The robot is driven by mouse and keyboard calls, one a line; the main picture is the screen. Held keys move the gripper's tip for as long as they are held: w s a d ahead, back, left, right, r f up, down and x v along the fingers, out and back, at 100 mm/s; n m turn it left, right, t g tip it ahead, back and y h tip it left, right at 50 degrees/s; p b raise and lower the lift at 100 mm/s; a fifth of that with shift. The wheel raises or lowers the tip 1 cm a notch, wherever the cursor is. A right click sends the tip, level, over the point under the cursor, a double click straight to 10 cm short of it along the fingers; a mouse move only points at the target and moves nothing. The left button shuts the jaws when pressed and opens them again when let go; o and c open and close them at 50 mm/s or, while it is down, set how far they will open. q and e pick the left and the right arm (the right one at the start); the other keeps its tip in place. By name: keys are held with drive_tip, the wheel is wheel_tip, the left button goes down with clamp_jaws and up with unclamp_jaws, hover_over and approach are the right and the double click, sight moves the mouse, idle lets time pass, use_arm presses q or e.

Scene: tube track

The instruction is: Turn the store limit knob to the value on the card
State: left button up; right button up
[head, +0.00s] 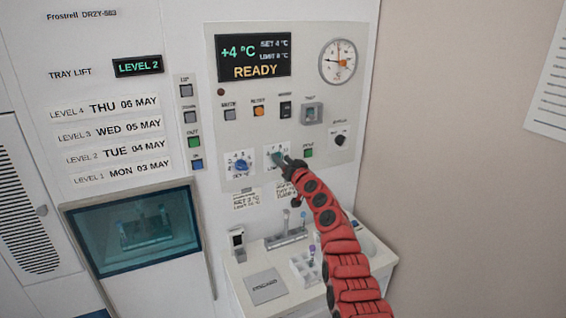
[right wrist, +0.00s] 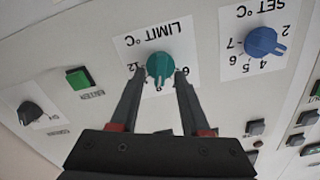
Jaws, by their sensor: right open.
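The green limit knob (right wrist: 160,66) sits on a white plate marked LIMIT °C, upside down in the right wrist view. In the head view the limit knob (head: 277,157) is partly covered by my right gripper (head: 289,164). In the right wrist view my right gripper (right wrist: 160,72) is open, with one fingertip on each side of the knob. I cannot tell whether the fingers touch it. A small card (head: 246,199) below the panel reads roughly SET 3 °C, its lower line too small to read. The display (head: 254,58) shows +4 °C, SET 4 °C, LIMIT 8 °C, READY.
The blue set knob (head: 241,165) is beside the limit knob, and also shows in the right wrist view (right wrist: 262,42). A green button (head: 308,153) and a black knob (head: 340,140) are to the right. Below, a shelf holds a tube rack (head: 305,268).

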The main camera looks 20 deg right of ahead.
clamp_jaws()
idle(0.3)
drive_tip(key=shift+m, duration=0.3)
drive_tip(key=shift+d+f+m+b, duration=0.1)
drive_tip(key=shift+m+b, duration=0.15)
drive_tip(key=shift+m, duration=1.5)
drive_tip(key=shift+d+f+m+b, duration=0.1)
drive_tip(key=shift+m+b, duration=0.15)
drive_tip(key=shift+m, duration=1.5)
unclamp_jaws()
